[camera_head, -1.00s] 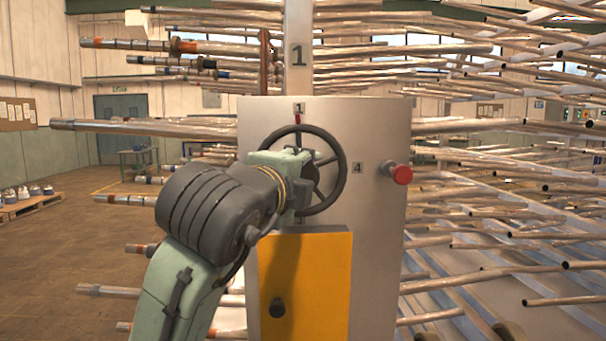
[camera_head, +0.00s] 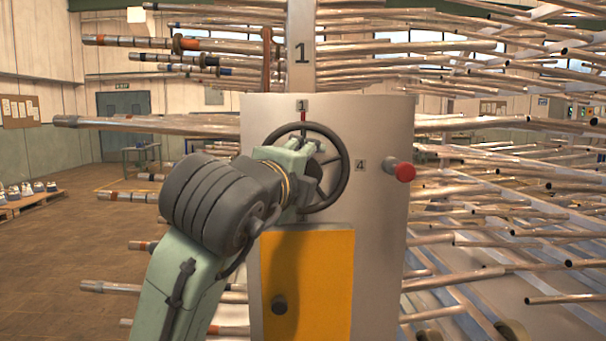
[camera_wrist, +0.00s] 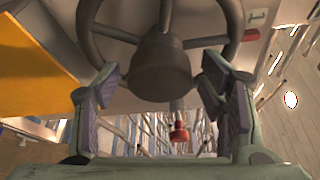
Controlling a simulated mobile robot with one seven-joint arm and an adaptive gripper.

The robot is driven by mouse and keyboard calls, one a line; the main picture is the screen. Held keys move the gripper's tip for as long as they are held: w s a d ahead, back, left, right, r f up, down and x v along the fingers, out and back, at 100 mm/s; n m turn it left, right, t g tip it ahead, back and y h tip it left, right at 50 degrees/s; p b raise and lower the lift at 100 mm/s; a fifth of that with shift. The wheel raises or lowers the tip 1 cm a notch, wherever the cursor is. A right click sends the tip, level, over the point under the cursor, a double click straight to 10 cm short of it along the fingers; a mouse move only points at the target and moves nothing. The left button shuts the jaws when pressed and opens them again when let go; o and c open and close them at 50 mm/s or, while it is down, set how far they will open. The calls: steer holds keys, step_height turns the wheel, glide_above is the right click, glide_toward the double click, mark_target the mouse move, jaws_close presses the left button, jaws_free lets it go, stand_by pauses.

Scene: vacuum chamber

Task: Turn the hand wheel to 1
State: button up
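The dark hand wheel (camera_head: 347,178) is mounted on the upper front of a grey metal cabinet. A red mark (camera_head: 303,117) stands at its top, just below the small "1" label (camera_head: 303,105). A "4" label (camera_head: 360,165) is to the wheel's right. My gripper (camera_wrist: 162,72) is at the wheel, with its fingers apart on either side of the hub (camera_wrist: 158,72); I see no clear grip on hub or rim. My arm hides the wheel's lower left in the head view.
A red button (camera_head: 404,172) sticks out from the cabinet's right side. Many metal pipes (camera_head: 500,150) fan out around the cabinet. Open floor (camera_head: 60,270) lies to the left.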

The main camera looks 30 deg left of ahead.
steer(key=f+v, duration=0.1)
steer(key=v, duration=1.1)
steer(key=shift+r, duration=0.4)
